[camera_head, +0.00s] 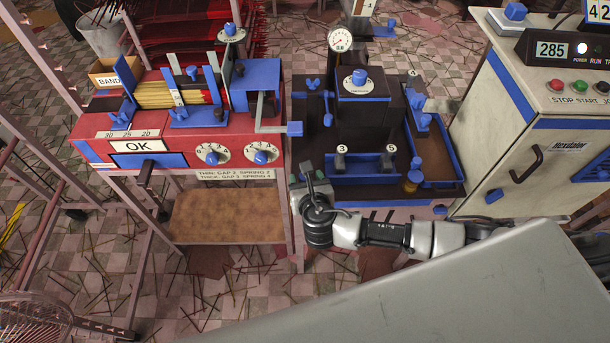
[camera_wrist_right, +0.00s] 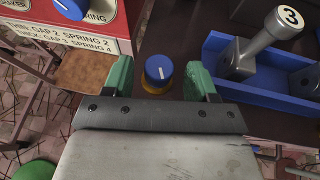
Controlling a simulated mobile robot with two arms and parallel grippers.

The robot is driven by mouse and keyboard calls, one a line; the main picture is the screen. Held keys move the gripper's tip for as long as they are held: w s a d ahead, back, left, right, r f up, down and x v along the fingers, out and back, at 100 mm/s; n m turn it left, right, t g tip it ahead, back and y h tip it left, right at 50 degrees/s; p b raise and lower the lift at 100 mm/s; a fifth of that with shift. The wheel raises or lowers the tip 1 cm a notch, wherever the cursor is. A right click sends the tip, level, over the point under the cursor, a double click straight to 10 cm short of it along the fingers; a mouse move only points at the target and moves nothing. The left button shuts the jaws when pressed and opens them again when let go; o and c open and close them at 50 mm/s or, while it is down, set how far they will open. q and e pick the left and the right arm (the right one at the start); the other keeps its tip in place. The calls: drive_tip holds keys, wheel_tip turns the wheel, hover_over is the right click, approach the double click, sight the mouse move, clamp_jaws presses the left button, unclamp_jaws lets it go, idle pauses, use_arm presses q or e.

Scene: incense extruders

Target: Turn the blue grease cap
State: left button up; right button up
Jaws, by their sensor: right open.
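The blue grease cap (camera_wrist_right: 159,70), a round knob with a white line on a brass-coloured base, sits at the front left of the dark machine. In the right wrist view it stands between the two green fingertips of my right gripper (camera_wrist_right: 158,78), with a gap on each side. The fingers are open and do not hold it. In the head view my right gripper (camera_head: 311,178) is at the machine's front left corner and largely hides this cap. A similar blue cap on an amber base (camera_head: 413,178) stands at the machine's front right. My left gripper is not in view.
A blue tray (camera_head: 360,167) with levers marked 3 and 5 lies right of my right gripper. The red machine (camera_head: 185,148) with dials stands close on the left. A beige cabinet (camera_head: 520,130) stands at right. Sticks litter the tiled floor.

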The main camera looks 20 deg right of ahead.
drive_tip(key=shift+x, duration=1)
drive_tip(key=c, duration=0.9)
drive_tip(key=shift+a+r+m+h+p, duration=0.15)
drive_tip(key=shift+r+m+h+p, duration=0.1)
drive_tip(key=shift+m+h+p, duration=0.5)
drive_tip(key=shift+m+g+h+p, duration=0.3)
drive_tip(key=shift+m+g+h, duration=0.15)
drive_tip(key=shift+h, duration=0.2)
drive_tip(key=shift+f+m+g+h+p, duration=0.2)
drive_tip(key=shift+m+g+h+p, duration=0.2)
drive_tip(key=shift+m+h, duration=0.75)
